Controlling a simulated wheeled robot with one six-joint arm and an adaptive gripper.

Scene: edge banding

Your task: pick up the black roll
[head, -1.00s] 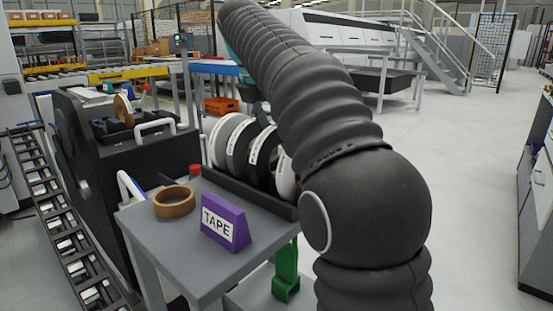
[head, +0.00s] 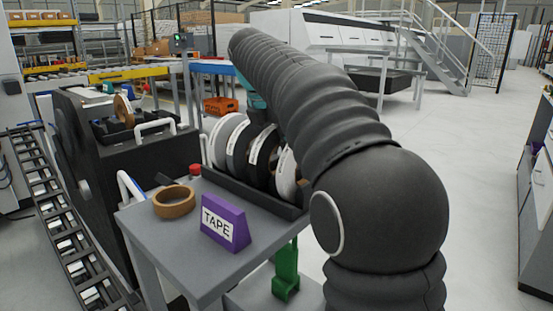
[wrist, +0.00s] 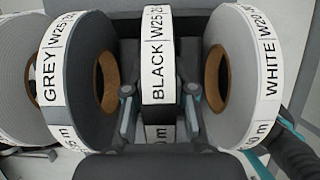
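The black roll (wrist: 157,60) stands upright in the middle of the wrist view, edge on, with a white label reading BLACK W25. My gripper (wrist: 159,100) has one finger on each side of this roll. The fingers look open, with a narrow gap to the roll on both sides, and the roll is not visibly gripped. In the head view, several rolls stand in a row in a dark rack (head: 255,190), partly behind my arm. I cannot read which one is black there, and my fingertips are hidden.
The grey roll (wrist: 75,75) stands close on the left and the white roll (wrist: 235,75) close on the right. A brown tape ring (head: 174,202) and a purple TAPE sign (head: 225,222) are on the grey table (head: 190,255).

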